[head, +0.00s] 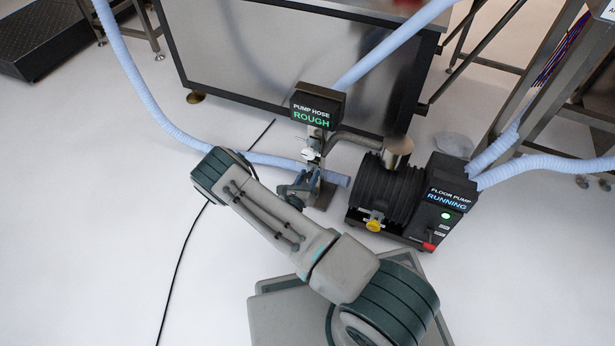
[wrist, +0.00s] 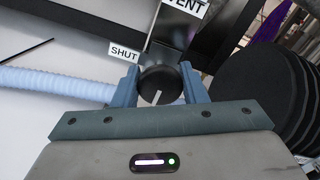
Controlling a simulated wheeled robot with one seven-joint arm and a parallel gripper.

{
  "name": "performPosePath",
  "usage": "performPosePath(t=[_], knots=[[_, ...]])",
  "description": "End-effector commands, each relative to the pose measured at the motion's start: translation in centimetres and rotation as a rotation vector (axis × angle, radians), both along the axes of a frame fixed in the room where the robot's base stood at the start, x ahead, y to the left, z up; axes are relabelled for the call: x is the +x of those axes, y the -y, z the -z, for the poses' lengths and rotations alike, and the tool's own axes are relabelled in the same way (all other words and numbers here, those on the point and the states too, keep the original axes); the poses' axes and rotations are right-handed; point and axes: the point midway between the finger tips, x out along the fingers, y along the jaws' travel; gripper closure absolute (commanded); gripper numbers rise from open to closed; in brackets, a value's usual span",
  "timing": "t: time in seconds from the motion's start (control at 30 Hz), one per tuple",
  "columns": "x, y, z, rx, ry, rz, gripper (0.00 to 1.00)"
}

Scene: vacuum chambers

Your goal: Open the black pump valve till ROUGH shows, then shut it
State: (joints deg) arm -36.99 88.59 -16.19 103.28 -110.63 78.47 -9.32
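The pump hose display (head: 317,112) reads ROUGH in green in the head view. In the wrist view the black valve knob (wrist: 160,83) sits between the two blue fingers of my gripper (wrist: 160,85). Both fingers appear to touch its sides. The knob's white mark points toward the lower edge of the picture, away from the SHUT label (wrist: 124,51) at its upper left. In the head view my gripper (head: 306,188) is low on the valve post; the knob cannot be made out there.
The floor pump (head: 400,197) stands right of the valve, its display reading RUNNING, with a green light. A pale blue hose (head: 265,159) runs behind my arm. A VENT label (wrist: 186,5) is above the knob. A steel-sided cabinet (head: 250,50) stands behind. Open floor lies left.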

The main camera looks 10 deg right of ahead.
Motion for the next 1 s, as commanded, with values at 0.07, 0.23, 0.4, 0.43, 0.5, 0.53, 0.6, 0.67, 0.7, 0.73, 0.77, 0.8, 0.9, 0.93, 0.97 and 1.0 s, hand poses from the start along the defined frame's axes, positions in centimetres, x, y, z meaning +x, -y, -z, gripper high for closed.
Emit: performPosePath(t=[0.07,0.23,0.4,0.43,0.5,0.53,0.6,0.67,0.7,0.73,0.77,0.8,0.9,0.93,0.97,1.0], knots=[[-0.05,0.03,-0.01,-0.001,0.0,0.001,0.84],[-0.06,-0.04,-0.06,0.011,0.008,0.0,0.84],[-0.07,-0.1,-0.16,0.057,0.042,-0.001,0.84],[-0.08,-0.11,-0.17,0.07,0.052,-0.001,0.84],[-0.11,-0.1,-0.2,0.104,0.076,-0.002,0.84],[-0.12,-0.11,-0.21,0.122,0.089,-0.002,0.84],[-0.11,-0.14,-0.27,0.167,0.122,-0.003,0.84],[-0.11,-0.15,-0.3,0.209,0.152,-0.003,0.84],[-0.14,-0.13,-0.29,0.239,0.174,-0.003,0.84],[-0.15,-0.12,-0.3,0.261,0.19,-0.003,0.84],[-0.14,-0.13,-0.32,0.285,0.207,-0.003,0.84],[-0.12,-0.15,-0.33,0.316,0.231,-0.004,0.84],[-0.17,-0.12,-0.3,0.393,0.286,-0.003,0.84],[-0.18,-0.11,-0.31,0.416,0.303,-0.003,0.84],[-0.18,-0.13,-0.31,0.44,0.321,-0.003,0.84],[-0.18,-0.13,-0.31,0.472,0.343,-0.003,0.84]])
